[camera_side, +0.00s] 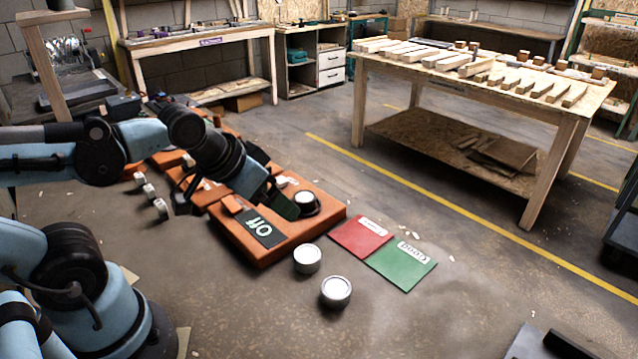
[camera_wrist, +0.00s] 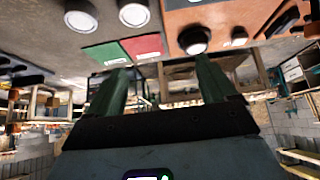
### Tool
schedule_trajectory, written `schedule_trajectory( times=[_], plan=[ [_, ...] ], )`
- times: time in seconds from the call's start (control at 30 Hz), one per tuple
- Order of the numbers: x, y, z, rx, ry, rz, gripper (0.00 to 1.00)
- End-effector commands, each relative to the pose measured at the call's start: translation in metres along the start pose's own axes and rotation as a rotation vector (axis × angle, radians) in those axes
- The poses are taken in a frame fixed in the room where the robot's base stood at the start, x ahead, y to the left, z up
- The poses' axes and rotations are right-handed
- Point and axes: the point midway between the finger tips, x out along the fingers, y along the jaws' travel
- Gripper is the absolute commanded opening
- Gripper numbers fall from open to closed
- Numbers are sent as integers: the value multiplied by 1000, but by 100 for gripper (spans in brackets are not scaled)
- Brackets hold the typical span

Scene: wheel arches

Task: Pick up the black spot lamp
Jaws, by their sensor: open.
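The black spot lamp (camera_side: 307,205) is a squat, round black thing with a pale top, near the right end of the orange platform. It also shows in the wrist view (camera_wrist: 194,41), beyond the tip of the right-hand finger. My gripper (camera_side: 284,206) has green fingers and reaches over the platform, just left of the lamp in the side view. The wrist view shows the fingers (camera_wrist: 162,65) spread apart with nothing between them. The side view does not show clearly how high the fingertips are above the platform.
Two pale round lamps (camera_side: 307,259) (camera_side: 336,291) stand on the floor in front of the platform (camera_side: 258,252). A black "Off" plate (camera_side: 260,229) lies on it. A red card (camera_side: 360,237) and a green card (camera_side: 401,262) lie to its right. A wooden table (camera_side: 480,85) stands behind.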

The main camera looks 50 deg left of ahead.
Motion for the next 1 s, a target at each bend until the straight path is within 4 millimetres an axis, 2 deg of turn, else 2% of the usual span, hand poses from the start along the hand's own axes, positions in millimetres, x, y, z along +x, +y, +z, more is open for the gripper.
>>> schedule_trajectory(
  times=[0.17, 0.37, 0.7, 1.0],
  plan=[
    [2, -1, -4, -18, -28, -20, 85],
    [11, -8, -20, -104, -133, -133, 85],
    [42, -22, -54, -316, -222, -464, 85],
    [77, -19, -78, -532, -123, -798, 85]
  ],
)
